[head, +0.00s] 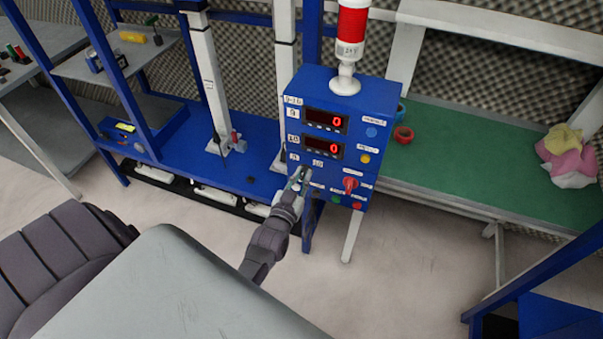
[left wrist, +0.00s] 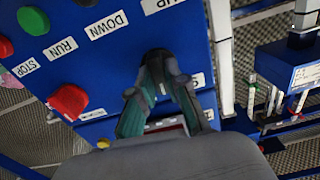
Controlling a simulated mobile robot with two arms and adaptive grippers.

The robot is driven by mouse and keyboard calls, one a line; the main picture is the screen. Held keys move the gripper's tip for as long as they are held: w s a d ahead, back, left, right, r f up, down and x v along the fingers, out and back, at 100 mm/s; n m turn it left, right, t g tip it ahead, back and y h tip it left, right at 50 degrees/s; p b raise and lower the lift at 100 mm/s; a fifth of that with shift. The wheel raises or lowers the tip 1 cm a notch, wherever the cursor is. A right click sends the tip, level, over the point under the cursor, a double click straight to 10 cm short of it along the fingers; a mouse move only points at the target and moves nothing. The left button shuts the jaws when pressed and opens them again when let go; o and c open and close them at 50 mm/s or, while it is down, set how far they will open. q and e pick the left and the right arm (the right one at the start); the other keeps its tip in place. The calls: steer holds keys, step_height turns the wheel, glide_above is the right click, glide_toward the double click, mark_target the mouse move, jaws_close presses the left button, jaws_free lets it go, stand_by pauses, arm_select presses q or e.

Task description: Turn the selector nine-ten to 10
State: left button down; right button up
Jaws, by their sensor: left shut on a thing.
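The blue control box (head: 345,95) stands in the middle of the head view, with two red displays that each read 0. My left gripper (head: 299,174) is at the lower left of its front face, below the displays. In the left wrist view the gripper (left wrist: 162,62) is shut around a dark knob (left wrist: 157,53), the selector, which is mostly hidden between the fingers. White labels stand close to it; one at its upper right in the head view seems to read 10. The knob's pointing direction is hidden. My right gripper is in neither view.
A red knob (head: 350,184) sits right of the gripper on the same face. STOP, RUN, DOWN and UP labels show in the left wrist view, with a green button (left wrist: 33,20). A red and white lamp (head: 351,30) tops the box. A green bench (head: 480,160) stands right.

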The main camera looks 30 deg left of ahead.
arm_select(q)
steer(key=m, duration=0.5)
steer(key=shift+d+p, duration=0.1)
steer(key=shift+p, duration=0.3)
steer(key=shift+f, duration=0.1)
steer(key=c, duration=1.2)
jaws_free()
steer(key=shift+o, duration=0.2)
steer(key=shift+s, duration=0.1)
steer(key=v, duration=0.7)
steer(key=shift+s+d, duration=0.1)
steer(key=shift+s, duration=0.05)
